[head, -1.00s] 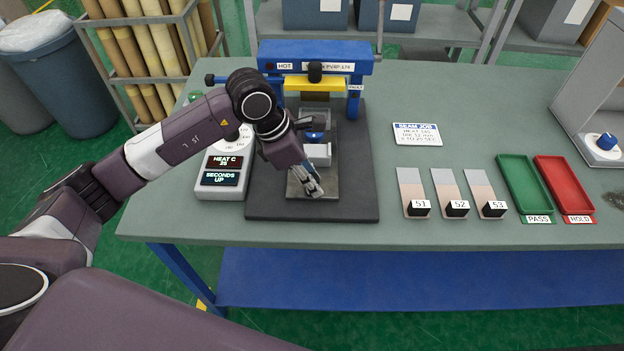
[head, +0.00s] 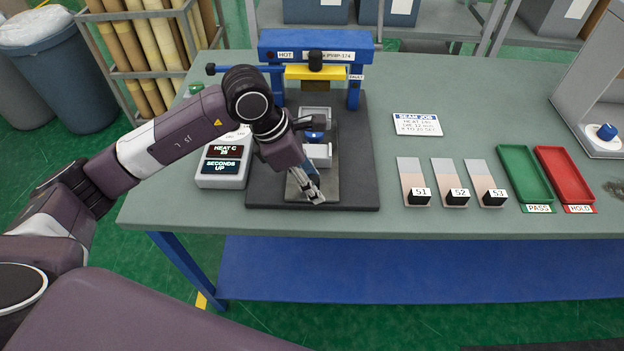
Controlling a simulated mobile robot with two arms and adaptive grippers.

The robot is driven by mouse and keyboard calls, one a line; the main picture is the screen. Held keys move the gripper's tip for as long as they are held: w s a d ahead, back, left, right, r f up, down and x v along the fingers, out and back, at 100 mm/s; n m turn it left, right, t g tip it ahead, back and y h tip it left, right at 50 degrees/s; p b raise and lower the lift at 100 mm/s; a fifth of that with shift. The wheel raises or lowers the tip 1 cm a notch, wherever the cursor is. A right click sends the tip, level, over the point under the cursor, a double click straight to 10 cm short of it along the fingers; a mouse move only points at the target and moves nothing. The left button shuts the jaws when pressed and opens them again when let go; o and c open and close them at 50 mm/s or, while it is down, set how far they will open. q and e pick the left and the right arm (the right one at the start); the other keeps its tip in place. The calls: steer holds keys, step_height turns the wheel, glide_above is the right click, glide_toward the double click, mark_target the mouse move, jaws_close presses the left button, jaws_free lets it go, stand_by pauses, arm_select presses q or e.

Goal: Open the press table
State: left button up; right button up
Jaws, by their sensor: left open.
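The blue press (head: 268,48) stands at the back left of the workbench on a dark base plate (head: 358,160). Its yellow head (head: 316,72) is raised. Below and in front of the head is a grey sliding plate (head: 328,185) with pale blocks (head: 321,151) and a small blue part between them. My left gripper (head: 315,197) reaches in from the left over the front of this plate. It is open and empty, its fingers pointing down toward the front edge. Whether it touches the plate I cannot tell. My left wrist hides part of the plate's left side. My right gripper is not in view.
A control box (head: 224,168) with displays sits left of the base. Samples S1 (head: 414,180), S2 (head: 450,180) and S3 (head: 484,180) lie to the right, then a green tray (head: 525,178) and a red tray (head: 566,178). A job card (head: 417,125) lies behind the samples.

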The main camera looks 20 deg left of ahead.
arm_select(q)
steer(key=shift+r, duration=0.2)
steer(key=v, duration=1.1)
steer(key=shift+a+r, duration=0.2)
steer(key=shift+r, duration=0.05)
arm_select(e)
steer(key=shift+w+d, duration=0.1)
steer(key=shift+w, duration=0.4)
arm_select(q)
steer(key=shift+s, duration=0.1)
